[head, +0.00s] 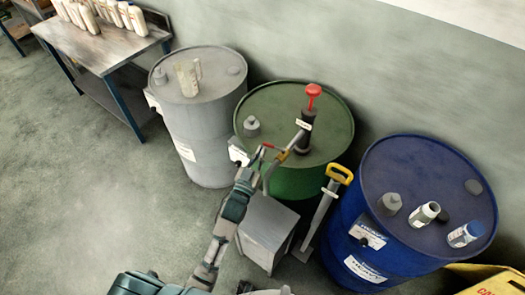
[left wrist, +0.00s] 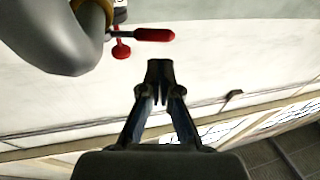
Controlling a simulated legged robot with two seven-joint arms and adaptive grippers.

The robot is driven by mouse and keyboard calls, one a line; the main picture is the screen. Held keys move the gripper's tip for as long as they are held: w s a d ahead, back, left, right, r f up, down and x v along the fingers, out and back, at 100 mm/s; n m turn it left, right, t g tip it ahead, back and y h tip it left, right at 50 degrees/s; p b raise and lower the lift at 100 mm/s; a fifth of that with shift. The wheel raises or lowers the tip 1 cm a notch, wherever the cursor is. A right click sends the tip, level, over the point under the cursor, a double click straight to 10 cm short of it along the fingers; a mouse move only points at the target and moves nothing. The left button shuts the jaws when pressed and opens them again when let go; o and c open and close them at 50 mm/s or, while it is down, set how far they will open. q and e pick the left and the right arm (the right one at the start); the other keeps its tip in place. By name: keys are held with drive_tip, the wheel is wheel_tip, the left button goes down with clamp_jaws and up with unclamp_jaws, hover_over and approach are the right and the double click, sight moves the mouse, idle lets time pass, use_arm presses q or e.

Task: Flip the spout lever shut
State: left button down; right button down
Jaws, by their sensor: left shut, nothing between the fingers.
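The spout lever has a red handle (left wrist: 155,35) that sticks out to the right of the curved grey spout (left wrist: 72,38) in the left wrist view. In the head view the red lever (head: 267,145) shows small beside the pump on the green drum (head: 325,135). The pump has a red knob (head: 313,90) on top. My left gripper (left wrist: 160,68) is shut and empty, its tips below the lever in the left wrist view with a visible gap. In the head view the left gripper (head: 259,160) is close to the spout and partly merges with it. My right gripper is not in view.
A grey drum (head: 205,115) with a clear jug (head: 188,77) stands left, a blue drum (head: 345,205) with bottles right. A grey box (head: 268,230) and a yellow-handled tool (head: 322,205) stand in front of the green drum. The floor at left is clear.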

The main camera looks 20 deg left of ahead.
sight(265, 144)
use_arm(q)
drive_tip(key=w, duration=0.1)
drive_tip(key=w+f+p, duration=0.1)
drive_tip(key=w, duration=0.1)
drive_tip(key=shift+w+f, duration=0.1)
drive_tip(key=shift+w, duration=0.05)
idle(0.6)
drive_tip(key=shift+d+p, duration=0.15)
drive_tip(key=shift+p, duration=0.15)
